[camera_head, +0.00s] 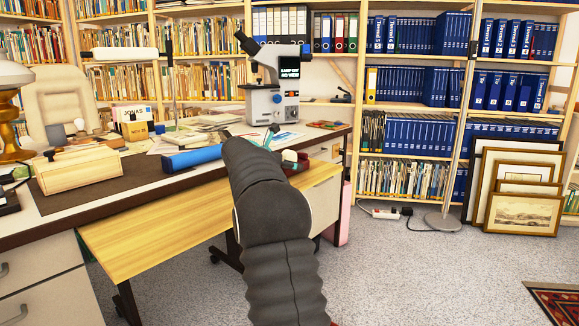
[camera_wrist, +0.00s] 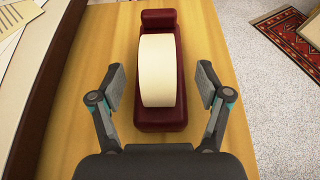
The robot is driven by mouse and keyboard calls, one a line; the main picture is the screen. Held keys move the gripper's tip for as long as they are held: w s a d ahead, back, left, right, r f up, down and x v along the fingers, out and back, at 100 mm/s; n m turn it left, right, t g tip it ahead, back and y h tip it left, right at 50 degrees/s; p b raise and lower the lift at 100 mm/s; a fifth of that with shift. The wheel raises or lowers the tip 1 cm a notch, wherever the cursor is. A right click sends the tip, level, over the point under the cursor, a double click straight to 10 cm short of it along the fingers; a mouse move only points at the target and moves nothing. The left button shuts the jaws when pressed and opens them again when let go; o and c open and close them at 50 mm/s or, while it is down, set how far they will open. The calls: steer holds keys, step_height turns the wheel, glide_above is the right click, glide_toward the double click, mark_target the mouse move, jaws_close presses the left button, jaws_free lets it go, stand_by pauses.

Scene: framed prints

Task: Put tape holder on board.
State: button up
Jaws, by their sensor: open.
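The tape holder (camera_wrist: 160,121) is dark red with a wide cream roll, upright on a yellow wooden surface (camera_wrist: 90,110) in the wrist view. My gripper (camera_wrist: 159,85) is open, with one finger on each side of the tape holder and gaps showing; it does not grip it. In the head view my gripper (camera_head: 285,148) is at the right end of the yellow wooden board (camera_head: 150,235), which lies lower than the desk top. The tape holder there is mostly hidden, with some dark red (camera_head: 298,165) showing beside the gripper.
The desk (camera_head: 45,212) runs along the board's far side, with a dark mat, a wooden box (camera_head: 80,172), a blue roll (camera_head: 192,158) and a microscope (camera_head: 272,85). Framed prints (camera_head: 525,213) lean on the shelves. The board's left part is clear.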

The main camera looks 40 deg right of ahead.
steer(key=v, duration=1)
steer(key=shift+a+r+p, duration=0.15)
steer(key=shift+p, duration=0.25)
steer(key=shift+s+a+r, duration=0.1)
steer(key=shift+a+r, duration=0.05)
steer(key=shift+a, duration=0.2)
steer(key=shift+s+a, duration=0.25)
steer(key=s+a+m+y, duration=0.1)
steer(key=s+a, duration=0.1)
steer(key=s, duration=0.1)
steer(key=s+a+m+y, duration=0.1)
steer(key=s+a+m, duration=0.1)
steer(key=a, duration=0.1)
steer(key=s+a+f+m+t+y, duration=0.1)
steer(key=s+a, duration=0.2)
steer(key=shift+s+a+m, duration=0.15)
steer(key=shift+s+m, duration=0.15)
steer(key=shift+m, duration=0.1)
steer(key=s+a+f+m+t+y, duration=0.1)
steer(key=s+a+f+m+y, duration=0.4)
steer(key=s+a, duration=0.7)
steer(key=s+a+f+m+y, duration=0.5)
steer(key=s+a+f+m, duration=0.5)
steer(key=s, duration=0.6)
steer(key=shift+s+a+t, duration=0.4)
steer(key=shift+a, duration=0.5)
